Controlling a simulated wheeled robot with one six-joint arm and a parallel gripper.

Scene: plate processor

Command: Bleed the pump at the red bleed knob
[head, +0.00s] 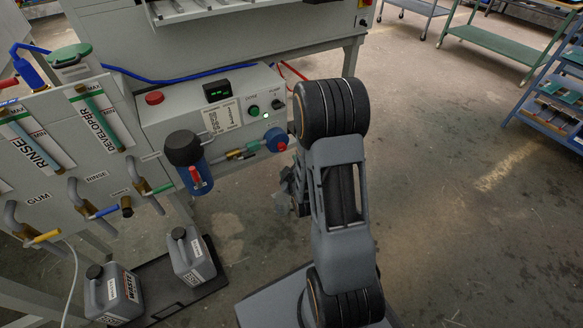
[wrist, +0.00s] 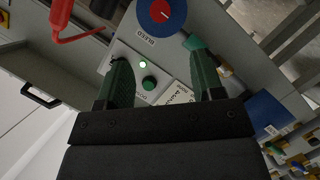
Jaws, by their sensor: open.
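The bleed knob is a red disc on a round blue body. In the wrist view the red bleed knob (wrist: 163,14) is at the top edge, cut off by the frame, beside a BLEED label (wrist: 138,45). In the head view its blue body (head: 275,138) shows at the lower right of the grey control panel, close left of my arm. My gripper (wrist: 161,62) has its dark green fingers spread, with nothing between them. The knob lies beyond the fingertips and is not touched. In the head view my gripper is mostly hidden behind my arm.
The control panel carries a red button (head: 155,98), a display (head: 217,91) and a green button (wrist: 149,83) near a lit white lamp (wrist: 142,65). A blue filter housing with a black cap (head: 183,147) hangs left of the knob. Grey canisters (head: 190,255) stand below. Floor at right is clear.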

